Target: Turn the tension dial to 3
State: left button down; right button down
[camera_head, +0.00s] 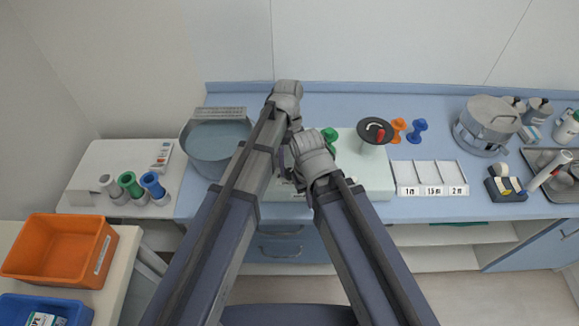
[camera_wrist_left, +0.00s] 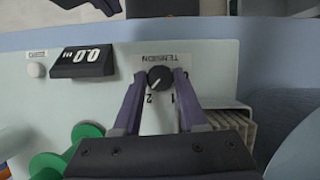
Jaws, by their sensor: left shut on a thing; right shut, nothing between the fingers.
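In the left wrist view, the tension dial (camera_wrist_left: 160,78) is a small black knob with a white pointer on a pale panel. The word TENSION (camera_wrist_left: 163,56) appears upside down beside it, with the numbers 1 and 2 on the opposite side. The pointer slants toward the picture's lower left, roughly on the 2 side. My left gripper (camera_wrist_left: 159,82) is shut on the dial, one finger on each side. In the head view, my arms hide the dial on the white device (camera_head: 378,178). My right gripper (camera_head: 312,160) is lower there; its fingertips are hidden.
A black display (camera_wrist_left: 82,61) reads 0.0 on the panel. A grey basin (camera_head: 215,150) stands left and a three-part tray (camera_head: 430,178) right.

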pick_arm(q)
jog(key=shift+d+m+y, duration=0.1)
jog(key=shift+m+y, duration=0.5)
jog(key=shift+m, duration=1.3)
jog(key=shift+c, duration=2.3)
grip_release()
